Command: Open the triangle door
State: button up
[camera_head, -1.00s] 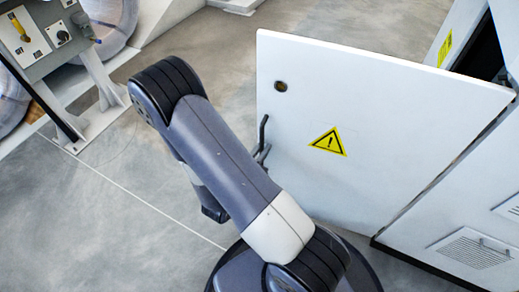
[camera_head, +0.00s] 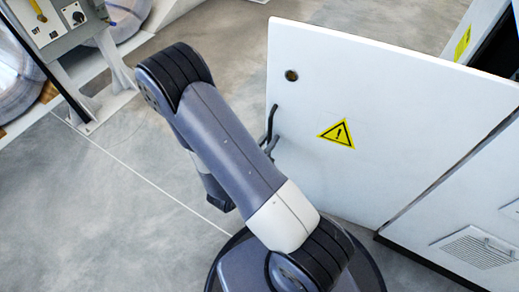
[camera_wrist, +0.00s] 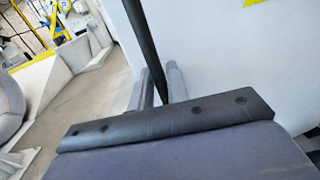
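The white door with the yellow warning triangle (camera_head: 400,110) stands swung out from the cabinet on the right, wide open. Its dark bar handle (camera_head: 271,124) is near the door's free left edge. My gripper is mostly hidden behind my arm in the head view. In the wrist view, my gripper (camera_wrist: 160,88) has its two grey fingers on either side of the dark handle bar (camera_wrist: 142,35), close together and seemingly shut on it. The door face (camera_wrist: 230,60) fills the right of the wrist view.
The white cabinet (camera_head: 460,205) with a vent stands at right, with a dark opening behind the door. A control console (camera_head: 55,25) and wrapped coils (camera_head: 20,95) are at upper left. The grey floor (camera_head: 110,215) is clear left of my arm.

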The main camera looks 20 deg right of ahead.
jog(key=p+v, duration=0.2)
jog(key=v, duration=0.8)
jog(key=shift+a, duration=0.15)
jog(key=shift+s, duration=0.1)
dwell(0.4)
jog(key=shift+b+x, duration=1.05)
jog(key=shift+x, duration=4.15)
jog(key=shift+r, duration=0.1)
